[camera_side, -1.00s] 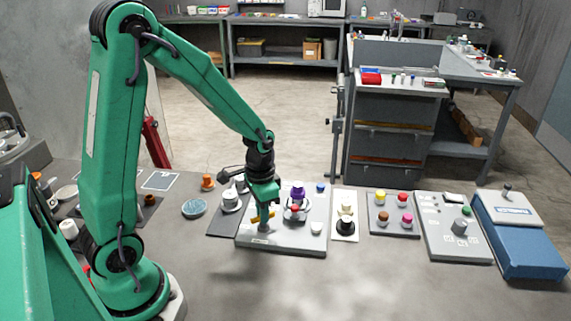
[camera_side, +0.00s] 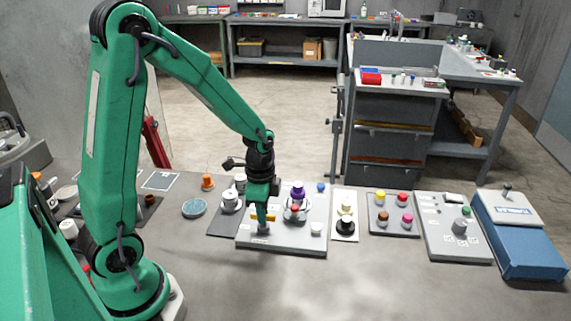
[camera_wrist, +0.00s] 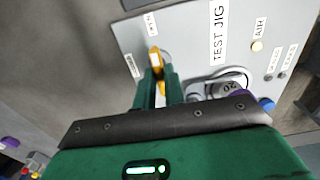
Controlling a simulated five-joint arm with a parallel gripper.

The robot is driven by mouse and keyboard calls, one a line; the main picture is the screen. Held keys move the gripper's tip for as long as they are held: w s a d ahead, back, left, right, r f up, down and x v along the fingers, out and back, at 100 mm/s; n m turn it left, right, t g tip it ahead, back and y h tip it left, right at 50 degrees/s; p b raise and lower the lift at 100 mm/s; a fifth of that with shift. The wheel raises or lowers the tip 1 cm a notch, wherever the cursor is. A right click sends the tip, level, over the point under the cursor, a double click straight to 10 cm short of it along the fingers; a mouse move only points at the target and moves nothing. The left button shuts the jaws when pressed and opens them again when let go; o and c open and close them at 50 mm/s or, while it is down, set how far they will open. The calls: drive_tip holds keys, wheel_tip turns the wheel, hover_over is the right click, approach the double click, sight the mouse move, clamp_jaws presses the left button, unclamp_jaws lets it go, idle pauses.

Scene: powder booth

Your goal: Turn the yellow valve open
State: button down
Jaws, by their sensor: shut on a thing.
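The yellow valve (camera_side: 263,218) is a small yellow lever handle on the left part of the light grey test jig panel (camera_side: 290,246). My gripper (camera_side: 262,217) points down over it, with its fingers shut on the handle. In the wrist view, the yellow handle (camera_wrist: 154,57) shows between and beyond the green fingers (camera_wrist: 158,88), next to a white label. The fingers hide the middle of the handle. The valve's body below is partly hidden by them too.
A dark plate with a white knob (camera_side: 230,198) lies to the left. The bench in front is clear.

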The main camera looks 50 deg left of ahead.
drive_tip(key=shift+r, duration=0.1)
drive_tip(key=c, duration=1.5)
unclamp_jaws()
drive_tip(key=shift+r, duration=3.9)
